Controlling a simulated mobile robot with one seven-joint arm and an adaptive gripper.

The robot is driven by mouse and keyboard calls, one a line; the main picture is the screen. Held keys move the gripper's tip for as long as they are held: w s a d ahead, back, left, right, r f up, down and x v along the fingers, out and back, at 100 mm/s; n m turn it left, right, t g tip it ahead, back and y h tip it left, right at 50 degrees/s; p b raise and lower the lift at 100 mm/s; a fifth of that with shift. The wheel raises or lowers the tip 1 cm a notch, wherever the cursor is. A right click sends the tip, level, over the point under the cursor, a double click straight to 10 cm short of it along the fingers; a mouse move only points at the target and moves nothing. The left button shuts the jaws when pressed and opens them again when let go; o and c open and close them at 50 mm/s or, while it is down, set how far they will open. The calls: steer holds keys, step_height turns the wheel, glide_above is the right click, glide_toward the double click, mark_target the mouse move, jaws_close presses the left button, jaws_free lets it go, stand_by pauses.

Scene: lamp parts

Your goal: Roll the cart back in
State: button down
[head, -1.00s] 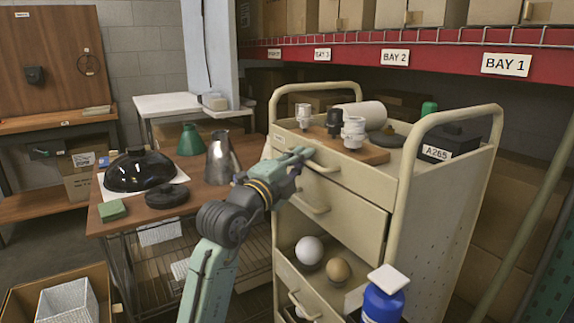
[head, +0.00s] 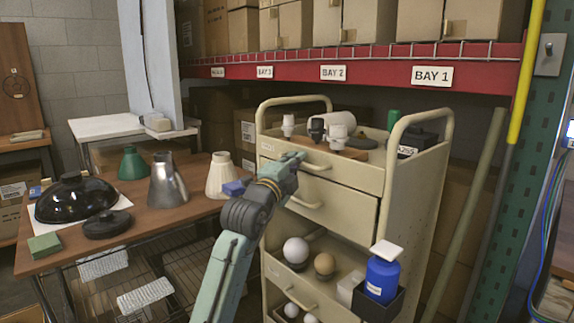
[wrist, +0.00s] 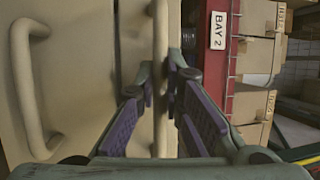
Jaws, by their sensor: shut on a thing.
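The cream cart (head: 338,210) stands upright under the shelf bay, drawer fronts facing my arm. My gripper (head: 298,159) is at the cart's top drawer. In the wrist view its two purple-padded fingers (wrist: 160,82) lie on either side of the top drawer's handle (wrist: 160,30), shut on it. The second drawer's handle (wrist: 40,90) shows free to the left there. The top drawer looks closed. The cart's wheels are out of view.
Lamp sockets (head: 317,129), a white roll and a dark box ride on the cart top; globes (head: 296,250) and a blue bottle (head: 382,272) are lower. A table (head: 90,250) with lamp shades stands close at left. A green post (head: 540,110) and leaning poles are at right.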

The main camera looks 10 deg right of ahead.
steer(key=shift+w+d+r, duration=0.1)
steer(key=shift+d, duration=0.15)
steer(key=c, duration=1.7)
jaws_free()
steer(key=shift+d, duration=0.1)
steer(key=v, duration=1.2)
